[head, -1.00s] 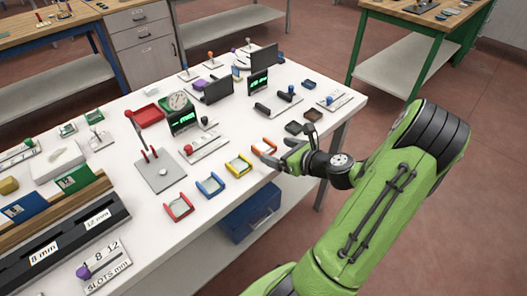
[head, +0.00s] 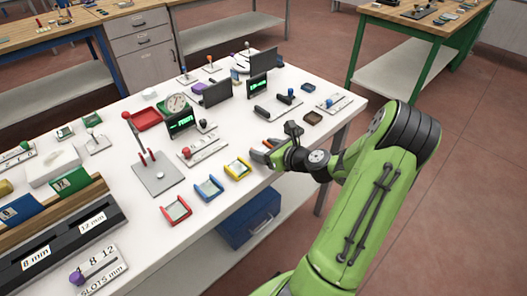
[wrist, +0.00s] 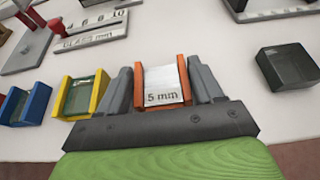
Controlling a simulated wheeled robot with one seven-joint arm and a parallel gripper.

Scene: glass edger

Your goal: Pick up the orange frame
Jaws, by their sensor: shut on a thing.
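The orange frame (wrist: 140,86) sits between the two grey fingers of my gripper (wrist: 161,88) in the wrist view. A white label reading "5 mm" shows inside it. My gripper is shut on the frame, one finger on each side. In the head view my gripper (head: 262,152) is at the table's front right edge and covers most of the orange frame (head: 267,143). I cannot tell whether the frame still touches the table.
To the left stand a yellow frame (head: 237,168), a blue frame (head: 209,188) and a red frame (head: 177,211) in a row. A dark tray (head: 312,118) lies to the right. A slotted gauge plate (head: 202,148) and a display (head: 181,123) are behind.

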